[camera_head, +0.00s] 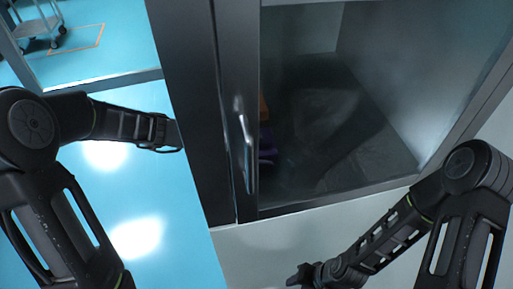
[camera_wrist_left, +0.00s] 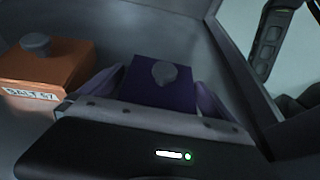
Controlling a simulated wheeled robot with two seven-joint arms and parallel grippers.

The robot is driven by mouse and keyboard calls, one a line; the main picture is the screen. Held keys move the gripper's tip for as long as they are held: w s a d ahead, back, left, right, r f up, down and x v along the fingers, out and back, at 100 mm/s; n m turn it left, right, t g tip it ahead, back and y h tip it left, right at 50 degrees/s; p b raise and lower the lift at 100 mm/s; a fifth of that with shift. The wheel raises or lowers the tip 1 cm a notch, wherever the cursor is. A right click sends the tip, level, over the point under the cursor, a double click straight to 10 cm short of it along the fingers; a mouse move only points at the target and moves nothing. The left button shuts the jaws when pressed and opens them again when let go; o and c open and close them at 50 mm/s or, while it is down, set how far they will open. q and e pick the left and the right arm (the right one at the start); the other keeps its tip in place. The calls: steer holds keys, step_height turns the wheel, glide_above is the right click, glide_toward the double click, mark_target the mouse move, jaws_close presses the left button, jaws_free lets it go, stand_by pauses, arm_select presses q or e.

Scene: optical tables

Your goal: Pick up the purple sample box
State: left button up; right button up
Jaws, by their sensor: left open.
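The purple sample box (camera_wrist_left: 150,98) sits inside the cabinet, with a grey round knob on its top. In the left wrist view my left gripper (camera_wrist_left: 159,80) is open, its purple-tinged fingers apart on either side of the box. I cannot tell whether they touch it. In the head view my left forearm passes behind the cabinet's dark frame, and only a bit of purple (camera_head: 267,150) shows through the glass. My right gripper (camera_head: 300,277) is low in front of the cabinet, away from the box; its jaws are too unclear to read.
An orange box (camera_wrist_left: 45,75) with a grey knob and a "SALT" label stands left of the purple box. The cabinet (camera_head: 235,60) has a dark frame and a vertical handle (camera_head: 246,150). The cabinet floor (camera_head: 345,130) to the right is clear. A cart (camera_head: 38,22) stands far off.

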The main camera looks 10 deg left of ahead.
arm_select(q)
steer(key=shift+c, duration=0.3)
steer(key=c, duration=1.6)
steer(key=shift+r, duration=0.15)
step_height(320, 180, up, 10)
steer(key=shift+f+p, duration=0.1)
steer(key=shift+p, duration=0.2)
